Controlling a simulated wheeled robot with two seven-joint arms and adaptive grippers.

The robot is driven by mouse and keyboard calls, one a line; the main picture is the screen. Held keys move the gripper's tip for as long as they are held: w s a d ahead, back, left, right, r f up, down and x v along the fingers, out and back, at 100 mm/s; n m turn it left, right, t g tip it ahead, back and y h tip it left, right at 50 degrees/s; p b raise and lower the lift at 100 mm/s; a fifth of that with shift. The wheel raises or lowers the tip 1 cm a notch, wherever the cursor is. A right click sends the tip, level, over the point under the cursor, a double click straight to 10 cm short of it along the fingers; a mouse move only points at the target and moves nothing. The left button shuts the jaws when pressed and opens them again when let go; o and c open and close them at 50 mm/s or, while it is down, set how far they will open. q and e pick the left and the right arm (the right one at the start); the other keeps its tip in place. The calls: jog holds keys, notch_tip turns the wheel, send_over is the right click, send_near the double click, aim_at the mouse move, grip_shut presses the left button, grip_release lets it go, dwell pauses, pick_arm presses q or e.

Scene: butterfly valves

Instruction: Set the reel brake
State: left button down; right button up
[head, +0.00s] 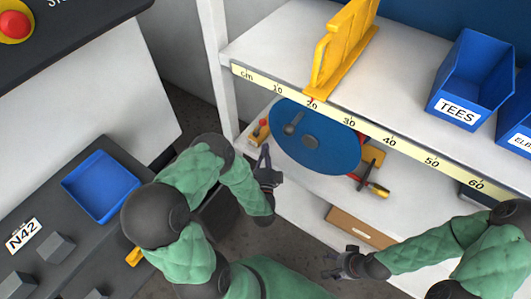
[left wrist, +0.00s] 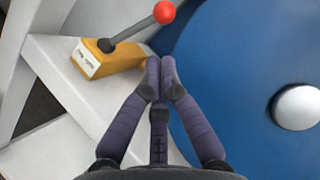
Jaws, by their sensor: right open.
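The reel brake is a yellow block (left wrist: 105,60) with a grey lever ending in a red knob (left wrist: 164,12), leaning up to the right in the left wrist view. In the head view the yellow brake block (head: 257,137) stands left of the blue reel disc (head: 315,150), on the lower shelf. The disc fills the right of the left wrist view (left wrist: 240,70). My left gripper (head: 264,153) is in front of the disc's left edge, its fingertips together (left wrist: 160,68) and empty, below the lever in its wrist view. My right gripper (head: 328,266) is open and empty, low on the right.
The upper shelf with its ruler edge (head: 400,145) overhangs the reel and holds a yellow bracket (head: 345,45) and a blue TEES bin (head: 465,85). A brown box (head: 360,228) is below. A blue tray (head: 100,187) sits at left.

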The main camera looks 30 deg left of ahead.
pick_arm(q)
jog(key=b+x, duration=0.1)
jog(key=x, duration=0.6)
jog(key=shift+b, duration=0.3)
